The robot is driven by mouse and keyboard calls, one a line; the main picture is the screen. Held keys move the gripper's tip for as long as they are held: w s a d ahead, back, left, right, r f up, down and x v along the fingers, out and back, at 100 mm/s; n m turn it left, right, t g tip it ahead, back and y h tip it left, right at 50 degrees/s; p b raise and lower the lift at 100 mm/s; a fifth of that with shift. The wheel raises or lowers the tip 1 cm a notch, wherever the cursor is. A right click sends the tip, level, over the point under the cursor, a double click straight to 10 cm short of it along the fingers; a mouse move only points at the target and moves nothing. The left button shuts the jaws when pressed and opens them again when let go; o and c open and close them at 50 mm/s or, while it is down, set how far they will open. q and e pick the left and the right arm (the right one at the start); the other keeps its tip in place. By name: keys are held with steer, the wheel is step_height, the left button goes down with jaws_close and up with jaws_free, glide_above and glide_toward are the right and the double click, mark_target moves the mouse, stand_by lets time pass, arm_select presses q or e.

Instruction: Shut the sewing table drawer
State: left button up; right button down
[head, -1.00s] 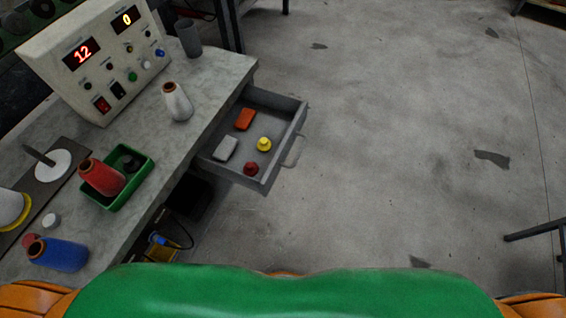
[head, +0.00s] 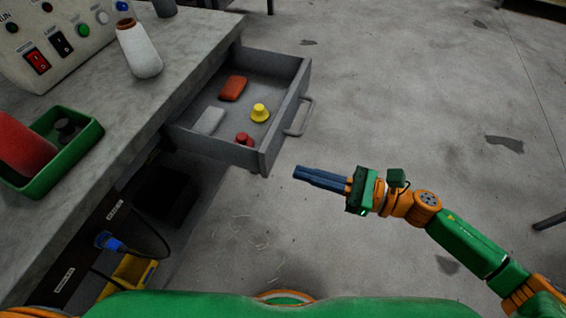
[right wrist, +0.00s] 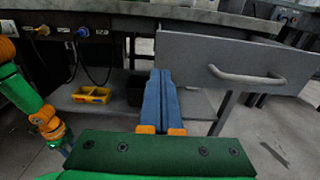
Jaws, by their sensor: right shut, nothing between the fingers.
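The grey sewing table drawer (head: 263,158) stands pulled out from under the worktop, with its bar handle (head: 300,117) on the front. In it lie an orange block (head: 233,88), a pale grey block (head: 209,121), a yellow knob-shaped piece (head: 259,112) and a dark red one (head: 244,139). My right gripper (head: 298,173) is shut and empty, apart from the drawer, in front of and below its near corner. In the right wrist view, the blue fingers (right wrist: 161,75) point towards the table, left of the drawer front (right wrist: 220,58) and its handle (right wrist: 245,77).
The worktop (head: 95,100) carries a control box (head: 20,60), a white thread cone (head: 139,50) and a green tray (head: 60,180) with a red cone. Below are a yellow bin (head: 128,275) and a cable with a blue plug (head: 110,243).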

mark_target(268, 163)
steer(key=x, duration=0.4)
steer(key=shift+w+a+p, duration=0.1)
steer(key=shift+a+p, duration=0.05)
steer(key=shift+p, duration=0.2)
steer(key=shift+w+a, duration=0.15)
steer(key=shift+a, duration=0.3)
arm_select(q)
steer(key=shift+s+d+r, duration=0.5)
steer(key=shift+s+d, duration=0.05)
steer(key=shift+s, duration=0.05)
steer(key=shift+a, duration=0.1)
